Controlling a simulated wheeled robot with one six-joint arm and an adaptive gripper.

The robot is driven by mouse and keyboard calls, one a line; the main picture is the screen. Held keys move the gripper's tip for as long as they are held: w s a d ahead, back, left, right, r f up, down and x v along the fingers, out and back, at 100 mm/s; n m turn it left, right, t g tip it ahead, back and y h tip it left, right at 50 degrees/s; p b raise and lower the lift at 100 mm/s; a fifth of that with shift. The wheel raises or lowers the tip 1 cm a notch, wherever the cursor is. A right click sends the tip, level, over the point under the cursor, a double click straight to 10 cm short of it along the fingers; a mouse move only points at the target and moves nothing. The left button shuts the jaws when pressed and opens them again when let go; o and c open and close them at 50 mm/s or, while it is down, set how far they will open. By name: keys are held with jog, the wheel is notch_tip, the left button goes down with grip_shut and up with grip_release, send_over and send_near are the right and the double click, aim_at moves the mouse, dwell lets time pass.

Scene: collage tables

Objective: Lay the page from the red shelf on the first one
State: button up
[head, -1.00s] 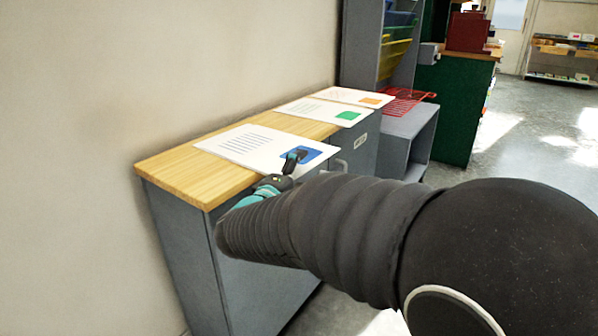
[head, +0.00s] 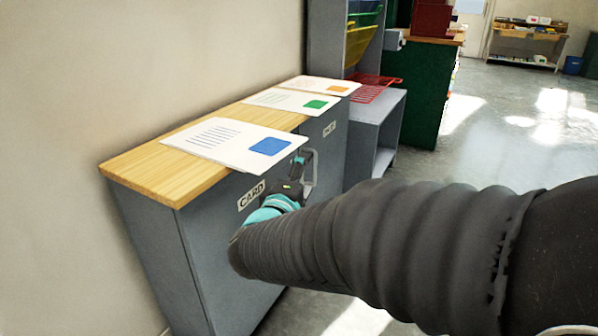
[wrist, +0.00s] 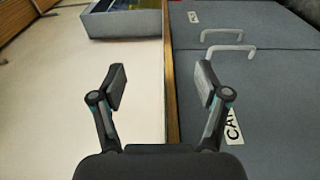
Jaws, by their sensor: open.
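Three white pages lie in a row on the wooden top of a grey cabinet in the head view. The nearest page (head: 228,149) has a blue square, the middle page (head: 284,101) a green square, the farthest page (head: 322,85) an orange square. The red wire shelf (head: 374,88) is beyond them, at the right; I see no page on it. My gripper (head: 306,160) is just past the front corner of the blue-square page, before the cabinet front. In the wrist view my gripper (wrist: 161,87) is open, with nothing between its fingers.
The grey cabinet (head: 224,240) has handles and a CARD label (head: 251,195) on its front; the label also shows partly in the wrist view (wrist: 233,125). A dark green cabinet (head: 425,95) stands beyond the red shelf. The floor at right is clear.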

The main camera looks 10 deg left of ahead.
jog(key=shift+s+d+r, duration=0.2)
jog(key=shift+d+r, duration=0.25)
jog(key=shift+r, duration=0.4)
jog(key=shift+s+d+r, duration=0.2)
jog(key=shift+d+r, duration=0.25)
jog(key=shift+r, duration=0.4)
jog(key=shift+s+d+r, duration=0.2)
jog(key=shift+d+r, duration=0.25)
jog(key=shift+r, duration=0.4)
